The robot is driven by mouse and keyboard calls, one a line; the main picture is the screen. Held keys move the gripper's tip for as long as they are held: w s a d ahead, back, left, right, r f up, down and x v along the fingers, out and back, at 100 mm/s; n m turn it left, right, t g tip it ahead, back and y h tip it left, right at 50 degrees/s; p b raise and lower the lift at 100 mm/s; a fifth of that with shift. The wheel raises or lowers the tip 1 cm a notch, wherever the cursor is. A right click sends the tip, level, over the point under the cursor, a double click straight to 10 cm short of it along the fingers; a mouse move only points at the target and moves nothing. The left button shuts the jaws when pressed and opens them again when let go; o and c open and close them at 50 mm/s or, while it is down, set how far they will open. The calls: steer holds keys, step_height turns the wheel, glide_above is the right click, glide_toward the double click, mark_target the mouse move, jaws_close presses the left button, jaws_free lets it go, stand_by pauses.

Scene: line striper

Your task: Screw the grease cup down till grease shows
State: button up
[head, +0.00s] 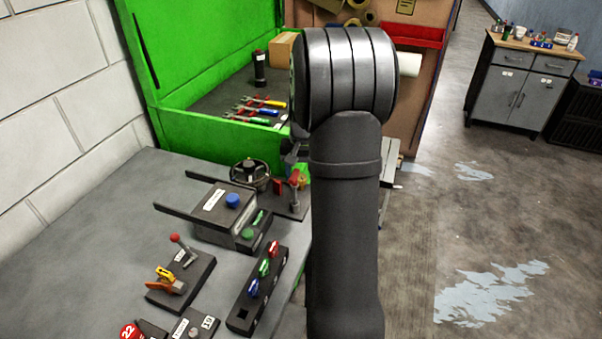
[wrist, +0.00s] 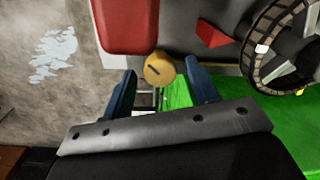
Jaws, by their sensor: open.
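A round brass-yellow cap with a dark mark on its face, apparently the grease cup (wrist: 159,69), shows in the wrist view at the end of a red block (wrist: 124,25). My gripper (wrist: 160,72) is open, with one blue finger on each side of the cap. A gap shows between the cap and each finger. I cannot tell how far the fingertips reach along it. No grease can be made out. In the head view my arm hides most of the gripper, and I cannot make out the cap there.
A spoked wheel (wrist: 285,45) and a red wedge (wrist: 212,35) are near the gripper's right side. In the head view, a grey box with a blue knob (head: 232,201) and lever blocks stand on the bench (head: 70,235). A green open chest (head: 215,138) is behind.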

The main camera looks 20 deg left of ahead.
steer(key=c, duration=1)
steer(key=shift+m, duration=0.3)
steer(key=shift+m, duration=2.7)
steer(key=o, duration=1)
